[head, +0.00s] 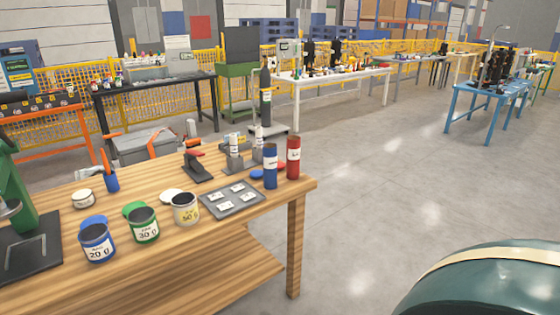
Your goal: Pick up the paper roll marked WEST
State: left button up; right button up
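I cannot make out a paper roll marked WEST in the head view. On the near wooden table (150,268), a blue cylinder (270,170) and a red cylinder (293,160) stand upright near the right end, each with a white label too small to read. Small grey devices with upright white parts (234,150) stand just left of them; I cannot tell if any of these is a paper roll. Neither of my grippers is in view.
The table also holds labelled cans (97,243), a grey tray (232,200) and a green press (22,190). A dark green rounded body (490,285) fills the lower right corner. Open grey floor (390,190) lies between. Farther benches include a blue table (487,100) and a white table (340,83).

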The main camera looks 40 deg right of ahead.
aim_at(233, 138)
jog(key=i+l, duration=0.1)
jog(key=l, duration=2)
jog(key=i+l, duration=0.15)
jog(key=l, duration=0.9)
jog(key=i+l, duration=0.1)
jog(key=i, duration=0.3)
jog(key=i+l, duration=0.1)
jog(key=i, duration=0.25)
